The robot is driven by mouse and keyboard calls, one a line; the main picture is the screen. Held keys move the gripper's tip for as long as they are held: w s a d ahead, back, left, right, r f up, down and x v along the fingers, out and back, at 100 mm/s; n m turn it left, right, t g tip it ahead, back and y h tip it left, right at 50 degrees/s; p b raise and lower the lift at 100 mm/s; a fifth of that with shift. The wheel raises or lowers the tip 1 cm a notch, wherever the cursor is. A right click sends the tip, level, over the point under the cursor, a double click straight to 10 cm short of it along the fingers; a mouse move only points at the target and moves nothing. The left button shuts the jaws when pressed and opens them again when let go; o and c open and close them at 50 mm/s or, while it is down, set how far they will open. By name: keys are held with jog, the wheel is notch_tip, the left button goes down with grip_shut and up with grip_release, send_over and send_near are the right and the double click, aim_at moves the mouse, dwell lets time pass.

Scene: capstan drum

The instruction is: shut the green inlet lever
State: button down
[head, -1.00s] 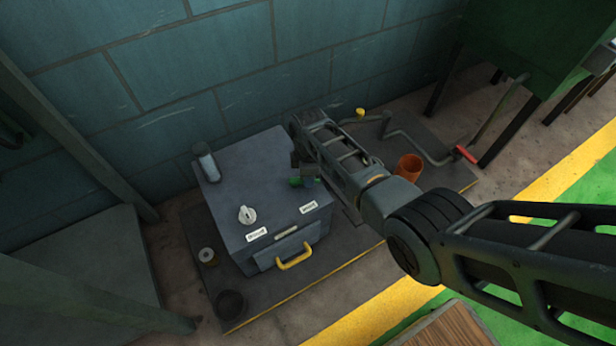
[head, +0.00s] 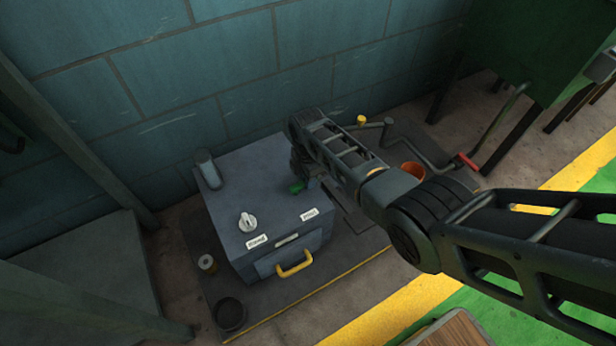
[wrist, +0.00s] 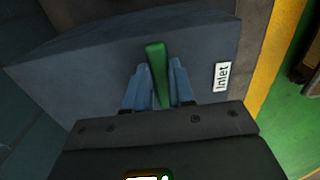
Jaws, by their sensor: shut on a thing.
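The green inlet lever (head: 297,187) is on the top of the grey box (head: 262,205), near its right side. In the wrist view the green lever (wrist: 157,70) stands between the two fingers of my gripper (wrist: 157,88), with its far end showing beyond the fingertips. My gripper is shut on the lever. A white label reading "Inlet" (wrist: 222,77) is on the box to the right of the lever. In the head view my arm hides the fingers.
An orange cup (head: 413,170) and a crank with a red grip (head: 467,161) are to the right. A dark cup (head: 230,314) stands in front.

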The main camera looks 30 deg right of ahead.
jog(key=c, duration=1)
grip_release()
jog(key=shift+o, duration=0.2)
notch_tip(320, 180, up, 8)
jog(key=p, duration=0.3)
jog(key=shift+f+p, duration=0.1)
jog(key=shift+p, duration=0.3)
